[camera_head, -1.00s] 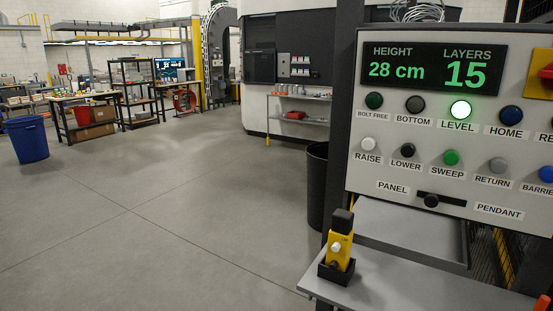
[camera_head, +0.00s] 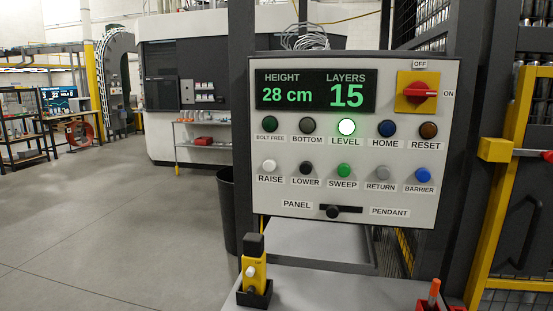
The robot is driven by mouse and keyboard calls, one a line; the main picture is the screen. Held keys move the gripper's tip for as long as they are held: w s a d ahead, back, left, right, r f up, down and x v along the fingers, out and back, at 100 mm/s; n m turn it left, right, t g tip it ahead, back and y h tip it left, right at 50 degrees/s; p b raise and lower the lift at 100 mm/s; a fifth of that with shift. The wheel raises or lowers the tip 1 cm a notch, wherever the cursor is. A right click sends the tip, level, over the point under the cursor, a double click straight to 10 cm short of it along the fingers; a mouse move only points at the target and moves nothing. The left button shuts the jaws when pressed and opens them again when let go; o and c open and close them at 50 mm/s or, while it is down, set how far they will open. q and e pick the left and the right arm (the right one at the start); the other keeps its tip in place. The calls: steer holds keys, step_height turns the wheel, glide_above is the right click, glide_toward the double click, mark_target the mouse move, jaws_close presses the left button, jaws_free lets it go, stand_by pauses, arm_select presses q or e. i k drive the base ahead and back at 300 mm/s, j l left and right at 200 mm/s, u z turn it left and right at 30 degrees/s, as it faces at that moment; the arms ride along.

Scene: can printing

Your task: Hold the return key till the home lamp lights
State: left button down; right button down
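The control panel (camera_head: 450,110) faces me at the centre right of the head view. Its grey return key (camera_head: 380,172) is in the lower row, between the green sweep key (camera_head: 344,170) and the blue barrier key (camera_head: 423,174). The home lamp (camera_head: 386,129) is dark blue and looks unlit. The level lamp (camera_head: 346,127) glows bright white-green. The display (camera_head: 315,91) reads height 28 cm and layers 15. The slider knob (camera_head: 333,211) sits near the panel end of its slot, left of the pendant label. Neither gripper is in view.
A yellow pendant (camera_head: 254,272) stands in a black holder on the grey shelf (camera_head: 330,290) below the panel. An orange-handled tool (camera_head: 434,291) stands at the shelf's right. A yellow-framed gate (camera_head: 497,150) is on the right. Open floor (camera_head: 120,220) lies to the left.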

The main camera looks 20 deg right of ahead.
mark_target(382, 172)
steer(key=z, duration=1.25)
